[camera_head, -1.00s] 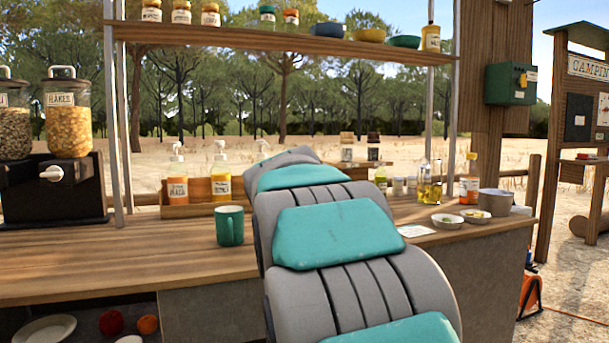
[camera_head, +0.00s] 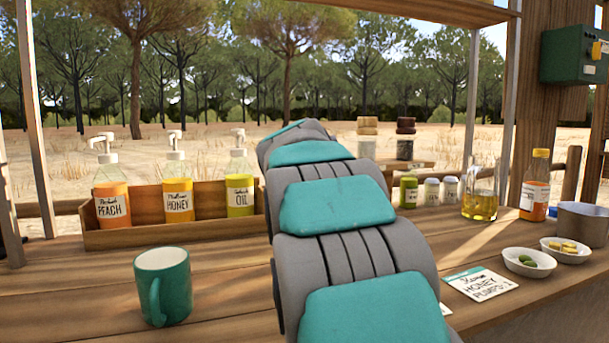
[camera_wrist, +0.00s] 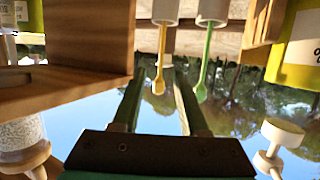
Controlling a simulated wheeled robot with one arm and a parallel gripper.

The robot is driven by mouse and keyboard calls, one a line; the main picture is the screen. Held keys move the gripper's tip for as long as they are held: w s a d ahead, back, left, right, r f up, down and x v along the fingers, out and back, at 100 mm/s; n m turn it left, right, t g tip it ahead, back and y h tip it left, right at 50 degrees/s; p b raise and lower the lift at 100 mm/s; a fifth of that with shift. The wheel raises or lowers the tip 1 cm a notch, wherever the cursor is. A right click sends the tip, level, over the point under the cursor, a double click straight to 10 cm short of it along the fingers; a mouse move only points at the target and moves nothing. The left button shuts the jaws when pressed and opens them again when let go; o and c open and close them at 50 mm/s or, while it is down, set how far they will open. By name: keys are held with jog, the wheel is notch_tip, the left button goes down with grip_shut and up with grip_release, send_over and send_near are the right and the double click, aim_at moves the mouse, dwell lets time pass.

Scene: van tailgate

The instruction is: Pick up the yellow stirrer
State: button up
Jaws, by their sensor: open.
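The yellow stirrer (camera_wrist: 159,72) shows only in the wrist view, which looks upside down. It stands in a white cup (camera_wrist: 165,11), with its rounded end toward the picture's bottom. My gripper (camera_wrist: 157,76) is open and empty, and the yellow stirrer appears between its two fingers in the picture. I cannot tell the depth between them or any touch. A green stirrer (camera_wrist: 205,68) stands in a second white cup (camera_wrist: 212,12), just right of the right finger. In the head view my own arm covers the stirrers and gripper.
In the wrist view a wooden block (camera_wrist: 92,35) is close on the left and a yellow bottle (camera_wrist: 297,50) on the right. In the head view a wooden rack (camera_head: 150,235) holds pump bottles. A green mug (camera_head: 163,286) and a label card (camera_head: 482,284) are on the counter.

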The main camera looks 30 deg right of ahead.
jog(key=p+x, duration=0.1)
jog(key=x, duration=0.7)
jog(key=shift+w+d, duration=0.2)
jog(key=shift+w, duration=0.15)
grip_shut()
dwell(0.5)
